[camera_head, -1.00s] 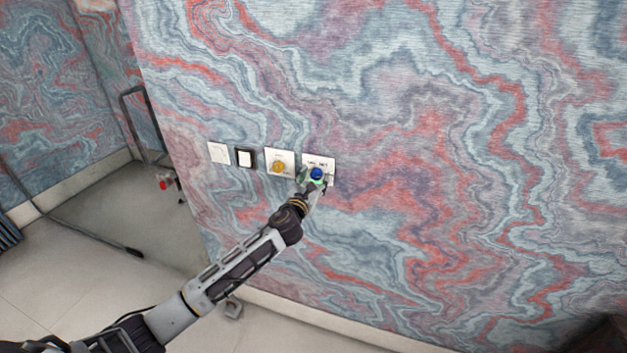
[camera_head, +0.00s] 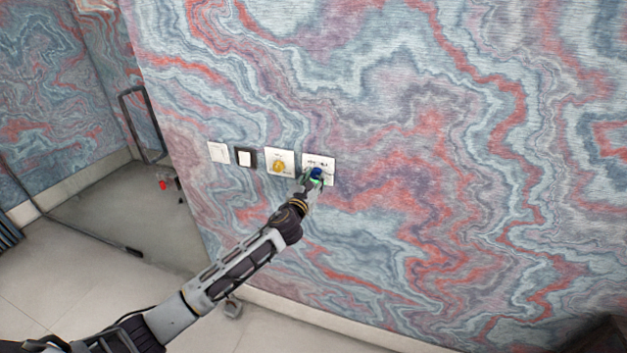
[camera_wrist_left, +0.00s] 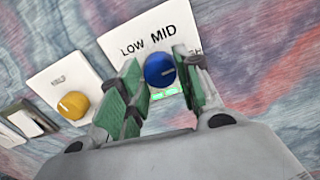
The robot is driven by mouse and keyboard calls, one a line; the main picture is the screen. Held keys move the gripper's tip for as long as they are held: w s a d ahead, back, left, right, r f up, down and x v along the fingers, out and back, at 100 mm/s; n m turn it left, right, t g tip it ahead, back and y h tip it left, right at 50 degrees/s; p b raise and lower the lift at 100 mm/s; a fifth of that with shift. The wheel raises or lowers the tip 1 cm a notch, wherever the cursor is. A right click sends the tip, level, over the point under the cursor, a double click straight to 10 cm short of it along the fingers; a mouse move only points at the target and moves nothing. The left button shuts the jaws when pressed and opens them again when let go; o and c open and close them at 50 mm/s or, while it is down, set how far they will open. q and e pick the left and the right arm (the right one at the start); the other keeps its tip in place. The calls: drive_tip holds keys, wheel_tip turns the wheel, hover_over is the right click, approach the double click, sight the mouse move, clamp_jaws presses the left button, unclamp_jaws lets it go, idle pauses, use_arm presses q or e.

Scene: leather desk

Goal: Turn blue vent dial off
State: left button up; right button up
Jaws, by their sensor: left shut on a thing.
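The blue vent dial (camera_head: 316,173) is on a white wall plate (camera_head: 319,161), the rightmost in a row. In the left wrist view the blue dial (camera_wrist_left: 159,70) sits below the printed words LOW and MID on its plate (camera_wrist_left: 133,27); a third label at the right is mostly hidden by a finger. A pale mark on the dial points roughly right. My left gripper (camera_head: 312,182) is at the dial. Its green-padded fingers (camera_wrist_left: 158,88) are on either side of the dial, shut on it. My right gripper is not in view.
A yellow dial (camera_head: 279,167) on its own white plate is just left. Further left are a black-framed switch (camera_head: 245,157) and a white switch (camera_head: 218,152). The patterned wall (camera_head: 450,150) to the right is bare.

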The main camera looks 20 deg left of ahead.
use_arm(q)
drive_tip(key=n, duration=0.9)
drive_tip(key=shift+n+b, duration=0.3)
drive_tip(key=shift+b, duration=0.05)
drive_tip(key=n, duration=0.4)
drive_tip(key=shift+n, duration=0.3)
drive_tip(key=n+b, duration=0.1)
drive_tip(key=n, duration=1.1)
drive_tip(key=shift+f+n, duration=0.1)
drive_tip(key=shift+n, duration=0.2)
drive_tip(key=n+p, duration=0.1)
drive_tip(key=n, duration=0.3)
drive_tip(key=shift+n, duration=0.3)
drive_tip(key=shift+f+n+p, duration=0.1)
drive_tip(key=shift+n+p, duration=0.25)
drive_tip(key=shift+n, duration=1.55)
